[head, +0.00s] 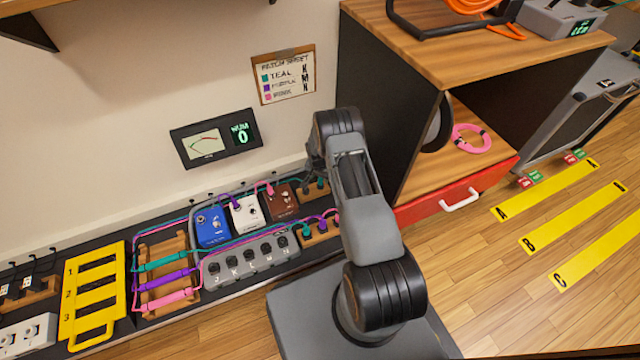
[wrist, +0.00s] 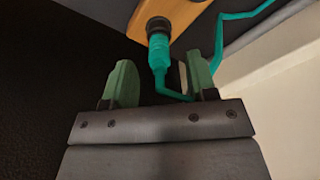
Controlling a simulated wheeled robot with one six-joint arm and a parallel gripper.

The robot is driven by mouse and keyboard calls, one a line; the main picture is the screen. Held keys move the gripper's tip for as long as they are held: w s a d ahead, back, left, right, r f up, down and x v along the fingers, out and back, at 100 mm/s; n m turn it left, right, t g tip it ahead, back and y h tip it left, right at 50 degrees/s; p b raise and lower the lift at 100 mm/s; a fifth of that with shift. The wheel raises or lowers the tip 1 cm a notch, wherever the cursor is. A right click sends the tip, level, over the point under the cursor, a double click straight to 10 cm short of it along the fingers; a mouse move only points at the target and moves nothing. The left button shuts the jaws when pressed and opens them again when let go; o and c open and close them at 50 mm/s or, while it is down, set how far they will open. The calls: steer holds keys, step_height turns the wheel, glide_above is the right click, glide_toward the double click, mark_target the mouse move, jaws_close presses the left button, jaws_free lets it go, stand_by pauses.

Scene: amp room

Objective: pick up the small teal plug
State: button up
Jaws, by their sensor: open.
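The small teal plug (wrist: 159,56) shows in the wrist view, its dark collar at a wooden block (wrist: 190,10). A teal cable runs from its near end and bends right. My gripper (wrist: 162,82) is open, with one green finger on each side of the plug's near end and cable. The plug lies mostly ahead of the fingertips, and I see no clear contact. In the head view my gripper (head: 315,165) is low at the wall, near the right end of the pedal board; the arm hides much of that spot and I cannot pick out the plug there.
Blue (head: 212,228), white (head: 246,214) and brown (head: 283,201) pedals stand left of my gripper, with cables around them. A grey switch box (head: 250,259) is in front. A wooden cabinet with a red drawer (head: 455,193) stands close on the right. The wall is behind.

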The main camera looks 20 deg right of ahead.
mark_target(321, 180)
steer(key=f, duration=0.1)
steer(key=f+b, duration=0.1)
steer(key=f, duration=0.1)
steer(key=shift+w+d+f, duration=0.15)
steer(key=shift+d+f, duration=0.05)
steer(key=shift+c, duration=0.4)
jaws_close()
